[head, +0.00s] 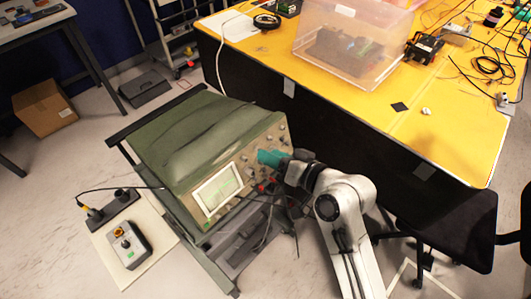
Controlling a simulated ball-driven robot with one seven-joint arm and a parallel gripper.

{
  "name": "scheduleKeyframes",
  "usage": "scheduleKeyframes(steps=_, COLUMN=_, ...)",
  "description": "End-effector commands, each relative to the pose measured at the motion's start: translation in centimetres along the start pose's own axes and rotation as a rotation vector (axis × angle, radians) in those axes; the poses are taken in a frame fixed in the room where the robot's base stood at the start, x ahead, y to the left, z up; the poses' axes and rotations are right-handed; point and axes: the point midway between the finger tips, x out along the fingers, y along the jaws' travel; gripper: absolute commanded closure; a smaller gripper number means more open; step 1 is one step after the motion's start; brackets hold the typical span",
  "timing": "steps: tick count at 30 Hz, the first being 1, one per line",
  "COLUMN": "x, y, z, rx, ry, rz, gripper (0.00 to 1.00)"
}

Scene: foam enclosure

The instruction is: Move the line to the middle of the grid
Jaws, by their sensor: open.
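A green oscilloscope (195,135) stands on a cart, its front panel facing right and down in the head view. Its lit screen (217,190) is pale green with a grid; the line on it is too small to make out. Knobs (250,172) sit on the panel to the right of the screen. My gripper (262,157), with teal fingers, is at the upper right part of the panel, close to the knobs. It is open; the fingers hide the panel behind them, and I cannot tell whether they touch or surround a knob.
A yellow table (450,140) with a clear plastic box (350,45) and cables is at the upper right. A control box (129,245) on a pale board is at the lower left. A black chair (460,230) stands at the right. Cables hang below the panel.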

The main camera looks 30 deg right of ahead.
Motion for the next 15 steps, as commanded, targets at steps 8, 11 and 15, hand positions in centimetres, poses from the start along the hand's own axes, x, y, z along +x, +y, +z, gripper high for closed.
scheduleKeyframes(steps=8, x=-5.3, y=0.0, z=0.2, rx=-0.001, ry=-0.001, rz=0.001, gripper=0.6)
scheduleKeyframes(steps=11, x=-6.5, y=0.0, z=0.1, rx=0.0, ry=0.0, rz=0.0, gripper=0.6)
scheduleKeyframes(steps=15, x=-7.3, y=0.0, z=0.1, rx=-0.002, ry=0.0, rz=0.0, gripper=0.6)
